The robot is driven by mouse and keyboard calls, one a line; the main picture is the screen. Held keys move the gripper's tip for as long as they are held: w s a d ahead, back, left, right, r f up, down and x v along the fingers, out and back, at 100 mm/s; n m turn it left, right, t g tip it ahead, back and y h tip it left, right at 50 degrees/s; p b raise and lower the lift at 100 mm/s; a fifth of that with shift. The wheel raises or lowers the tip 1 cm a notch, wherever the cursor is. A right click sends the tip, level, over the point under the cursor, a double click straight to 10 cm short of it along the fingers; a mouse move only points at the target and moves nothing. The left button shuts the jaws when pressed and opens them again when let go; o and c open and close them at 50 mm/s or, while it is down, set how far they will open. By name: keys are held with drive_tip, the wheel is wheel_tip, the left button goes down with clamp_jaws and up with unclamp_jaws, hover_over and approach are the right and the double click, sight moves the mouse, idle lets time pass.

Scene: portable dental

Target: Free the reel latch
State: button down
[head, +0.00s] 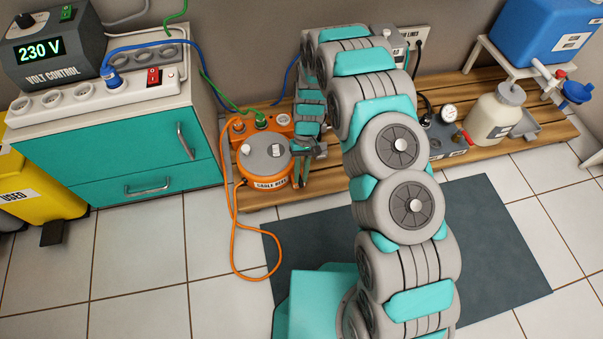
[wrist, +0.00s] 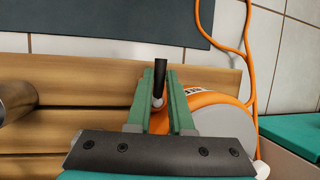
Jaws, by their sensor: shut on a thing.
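The cable reel (head: 262,168) is an orange drum with a grey disc on top, standing on the wooden platform. It also shows in the wrist view (wrist: 208,97), partly hidden behind my gripper. My gripper (head: 301,184) is at the right side of the reel. In the wrist view my gripper's two green fingers (wrist: 159,82) are closed around a short black lever with a pale base (wrist: 160,72), which appears to be the reel latch. The fingers hide part of it, and where it joins the reel is not clear.
An orange cable (head: 233,235) loops from the reel onto the floor. Green and blue cables run behind it. A teal cabinet (head: 120,160) stands left. A dark mat (head: 490,230) lies in front of the platform (head: 540,143). A white canister (head: 492,118) stands right.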

idle(0.3)
drive_tip(key=c, duration=0.8)
unclamp_jaws()
drive_tip(key=shift+v, duration=3.85)
